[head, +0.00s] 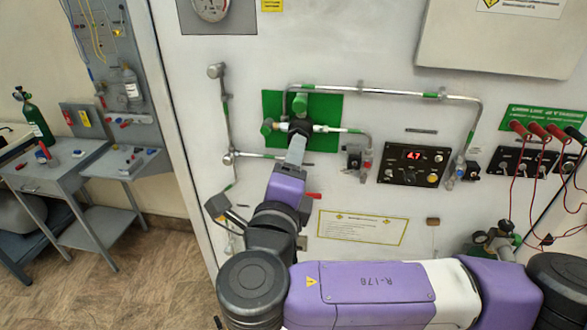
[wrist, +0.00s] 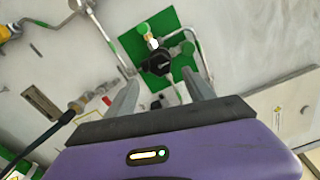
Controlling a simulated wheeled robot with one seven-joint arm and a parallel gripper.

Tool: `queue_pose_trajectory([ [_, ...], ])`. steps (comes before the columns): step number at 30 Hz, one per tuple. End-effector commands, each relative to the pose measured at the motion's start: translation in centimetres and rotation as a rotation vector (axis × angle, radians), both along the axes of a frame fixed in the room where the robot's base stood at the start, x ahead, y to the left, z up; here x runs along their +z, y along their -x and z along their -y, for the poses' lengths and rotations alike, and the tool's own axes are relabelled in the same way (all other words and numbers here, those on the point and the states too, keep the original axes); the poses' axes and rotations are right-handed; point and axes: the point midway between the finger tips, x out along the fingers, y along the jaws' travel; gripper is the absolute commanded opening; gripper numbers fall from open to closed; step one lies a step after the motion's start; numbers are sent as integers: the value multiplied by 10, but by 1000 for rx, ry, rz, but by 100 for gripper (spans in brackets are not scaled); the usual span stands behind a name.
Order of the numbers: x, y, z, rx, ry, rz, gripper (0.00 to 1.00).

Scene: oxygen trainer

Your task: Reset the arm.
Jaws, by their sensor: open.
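My arm (head: 375,283) stretches across the bottom of the head view and bends up toward the wall panel. My gripper (head: 297,148) points at the black valve body (head: 301,127) on the green plate (head: 331,107). In the wrist view my gripper (wrist: 158,80) is open, its two grey fingers apart with nothing held between them. The black valve body (wrist: 158,63) shows beyond the fingertips, roughly between them. In the head view the fingers overlap the lower part of the valve; I cannot tell whether they touch it.
Metal pipes (head: 386,92) run around the valve. A display box (head: 411,163) reading 47 and a row of switches with red leads (head: 536,132) are to the right. A red-handled lever (head: 312,196) is close beside my wrist.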

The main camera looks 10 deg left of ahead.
Motion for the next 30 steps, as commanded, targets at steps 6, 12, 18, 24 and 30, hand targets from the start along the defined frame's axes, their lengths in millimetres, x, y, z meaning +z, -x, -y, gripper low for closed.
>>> queue_pose_trajectory([
  [6, 0, -3, -1, 0, 0, 0, 62],
  [12, 0, -3, -1, 0, 0, 0, 62],
  [18, 0, -3, -7, 27, -117, 2, 62],
  [24, 10, 8, -62, 246, -565, -62, 62],
  [30, 19, 53, -130, 453, -1257, -339, 62],
])
